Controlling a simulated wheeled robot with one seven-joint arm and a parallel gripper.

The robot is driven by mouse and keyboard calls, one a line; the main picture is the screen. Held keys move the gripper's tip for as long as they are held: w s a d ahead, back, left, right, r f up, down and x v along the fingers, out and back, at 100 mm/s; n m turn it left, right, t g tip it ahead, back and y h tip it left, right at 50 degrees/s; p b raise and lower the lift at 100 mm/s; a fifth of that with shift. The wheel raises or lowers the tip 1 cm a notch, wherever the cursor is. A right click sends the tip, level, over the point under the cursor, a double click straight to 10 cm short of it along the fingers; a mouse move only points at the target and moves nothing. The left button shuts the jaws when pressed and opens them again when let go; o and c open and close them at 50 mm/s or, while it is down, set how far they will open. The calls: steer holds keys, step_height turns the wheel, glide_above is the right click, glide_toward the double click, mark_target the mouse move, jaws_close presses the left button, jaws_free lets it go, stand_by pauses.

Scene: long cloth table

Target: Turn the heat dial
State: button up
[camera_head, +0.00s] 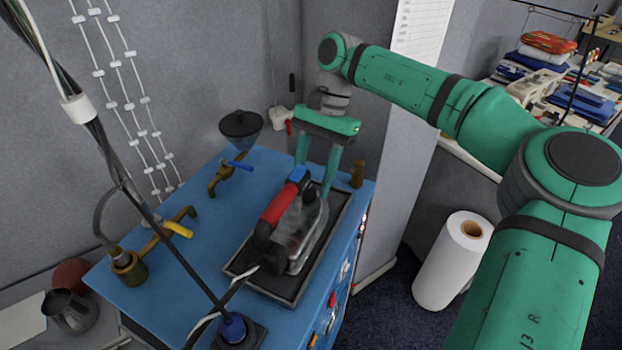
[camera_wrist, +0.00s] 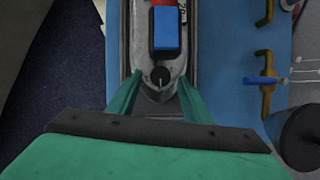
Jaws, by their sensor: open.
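An iron with a red handle (camera_head: 279,202) and a blue part at the handle's end lies on a dark tray (camera_head: 258,277) on a blue cabinet top. In the wrist view the heat dial (camera_wrist: 160,76) is a small round black knob with a pale line, on the grey iron body just below the blue part (camera_wrist: 166,30). My gripper (camera_head: 316,176) points down over that end of the iron. Its two green fingers (camera_wrist: 159,86) are apart, one on each side of the dial, with nothing held. Whether they touch the iron body is unclear. The dial is not distinguishable in the head view.
Brass valves with a blue handle (camera_head: 237,165) and a yellow handle (camera_head: 178,229) stand left of the tray, with a dark funnel (camera_head: 241,124) behind. A small brass piece (camera_head: 357,174) stands right of my gripper. A cable and its blue-based stand (camera_head: 233,328) are in front.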

steer(key=shift+s+f, duration=0.1)
steer(key=shift+f, duration=0.15)
steer(key=shift+a, duration=0.1)
steer(key=c, duration=1.1)
steer(key=shift+o, duration=0.2)
steer(key=shift+m, duration=0.3)
